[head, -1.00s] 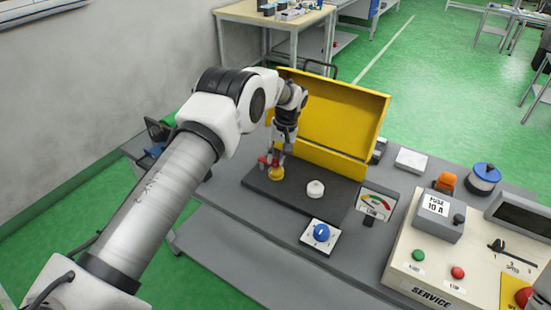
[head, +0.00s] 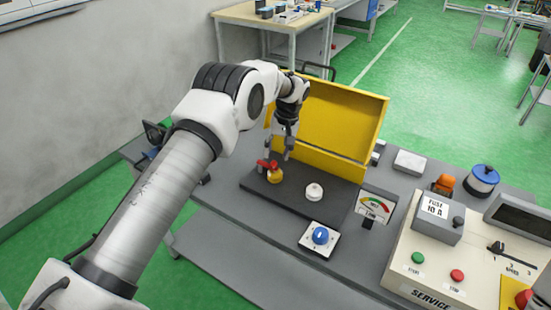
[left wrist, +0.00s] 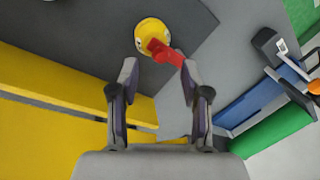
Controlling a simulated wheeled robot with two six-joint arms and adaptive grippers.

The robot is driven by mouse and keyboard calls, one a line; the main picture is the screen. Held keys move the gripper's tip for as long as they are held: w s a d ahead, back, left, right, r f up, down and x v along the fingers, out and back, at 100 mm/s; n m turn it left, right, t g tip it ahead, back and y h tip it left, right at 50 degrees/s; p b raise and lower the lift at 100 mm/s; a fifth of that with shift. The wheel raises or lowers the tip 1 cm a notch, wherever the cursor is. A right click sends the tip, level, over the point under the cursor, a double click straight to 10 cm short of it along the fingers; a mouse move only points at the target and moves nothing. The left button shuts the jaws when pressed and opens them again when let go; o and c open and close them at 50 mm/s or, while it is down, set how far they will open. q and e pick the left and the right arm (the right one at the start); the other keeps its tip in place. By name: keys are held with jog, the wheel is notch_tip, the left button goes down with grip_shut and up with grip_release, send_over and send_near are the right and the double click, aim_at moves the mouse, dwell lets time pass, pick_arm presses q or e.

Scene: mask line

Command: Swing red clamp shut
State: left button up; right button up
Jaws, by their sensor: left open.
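The red clamp (head: 266,164) sits on a yellow round base (head: 275,177) on the dark mat (head: 330,199), in front of the open yellow lid. My left gripper (head: 288,150) is open and hangs just above and to the right of the clamp, apart from it in the head view. In the left wrist view the red clamp (left wrist: 165,53) lies beyond the gap between the open fingertips (left wrist: 158,72), over the yellow base (left wrist: 150,34). No finger visibly holds it. My right gripper is not in view.
The yellow lid (head: 340,118) stands upright close behind the gripper. A white knob (head: 314,191) sits on the mat, and a blue button (head: 320,236) is in front. A gauge (head: 374,205) and a service panel (head: 436,262) are at the right.

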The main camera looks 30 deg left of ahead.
pick_arm(q)
notch_tip(320, 180, up, 9)
jog(key=d, duration=0.1)
jog(key=shift+w+d+f, duration=0.2)
jog(key=shift+w+d, duration=0.1)
jog(key=shift+w, duration=0.15)
